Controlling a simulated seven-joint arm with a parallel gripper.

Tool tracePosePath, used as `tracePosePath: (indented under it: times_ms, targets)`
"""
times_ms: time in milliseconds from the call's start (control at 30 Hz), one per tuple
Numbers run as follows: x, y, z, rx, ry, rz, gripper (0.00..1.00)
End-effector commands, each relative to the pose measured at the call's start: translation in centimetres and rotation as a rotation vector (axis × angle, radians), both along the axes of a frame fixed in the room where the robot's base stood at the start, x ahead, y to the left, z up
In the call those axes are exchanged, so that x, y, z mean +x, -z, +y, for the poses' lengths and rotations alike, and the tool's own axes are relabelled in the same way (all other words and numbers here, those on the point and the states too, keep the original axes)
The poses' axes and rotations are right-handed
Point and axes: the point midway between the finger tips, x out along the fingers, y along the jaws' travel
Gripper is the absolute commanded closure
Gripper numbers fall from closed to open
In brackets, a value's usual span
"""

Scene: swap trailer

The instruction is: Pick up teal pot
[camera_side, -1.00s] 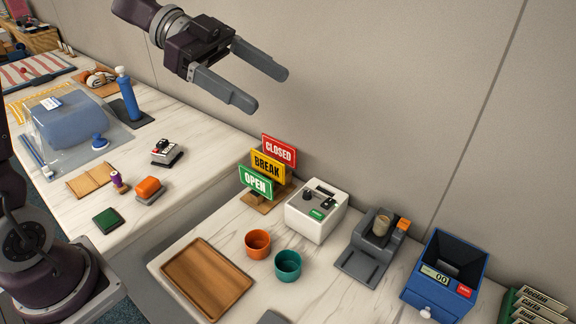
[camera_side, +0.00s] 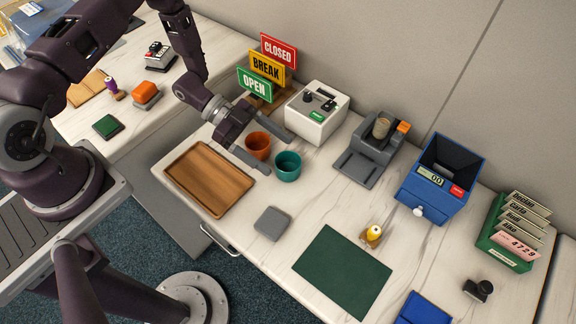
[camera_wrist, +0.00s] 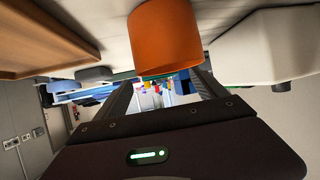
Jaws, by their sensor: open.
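The teal pot (camera_side: 287,167) stands upright on the marble-look counter, just right of the orange pot (camera_side: 259,146). My gripper (camera_side: 279,154) is open and empty, low over the counter. In the side view its fingers pass on either side of the orange pot, with the tips near the teal pot's left side. I cannot tell whether a finger touches either pot. The teal pot is mostly or wholly hidden there.
A wooden tray (camera_side: 209,180) lies left of the pots. A white device (camera_side: 316,112) and sign stand (camera_side: 266,70) stand behind them. A grey card-reader-like device (camera_side: 370,150) is to the right. A small grey pad (camera_side: 272,223) and green mat (camera_side: 342,270) lie in front.

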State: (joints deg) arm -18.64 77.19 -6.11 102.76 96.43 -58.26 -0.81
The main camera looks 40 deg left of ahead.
Motion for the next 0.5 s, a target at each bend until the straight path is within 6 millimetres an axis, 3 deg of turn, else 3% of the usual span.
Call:
tracePosePath:
  times_ms: [233, 500]
  targets:
    - [0.7, 1.4, -4.1, -0.001, 0.002, 0.000, 0.19]
    - [0.8, 1.7, -4.5, 0.000, 0.000, 0.000, 0.19]
